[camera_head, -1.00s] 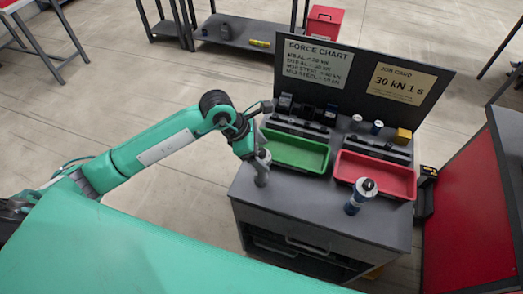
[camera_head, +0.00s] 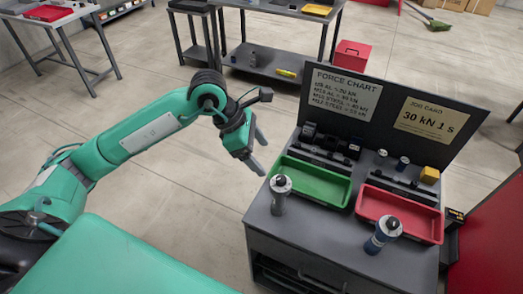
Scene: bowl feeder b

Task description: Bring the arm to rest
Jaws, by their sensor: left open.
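My left gripper (camera_head: 259,153) is open and empty, its fingers pointing down to the right. It is in the air beyond the left edge of the workbench (camera_head: 335,255). My left arm (camera_head: 150,138) comes in from the left, bent at the elbow. A grey cylindrical tool (camera_head: 279,196) stands upright on the bench's left corner, apart from the gripper. A blue and grey cylindrical tool (camera_head: 383,234) stands in front of the red tray. My right gripper is not in view.
The bench holds a green tray (camera_head: 312,197), a red tray (camera_head: 401,234) and a yellow block (camera_head: 429,175). A dark board with a force chart (camera_head: 345,92) and a job card (camera_head: 432,119) rises behind. A red cabinet (camera_head: 490,243) stands at right. Open floor lies left of the bench.

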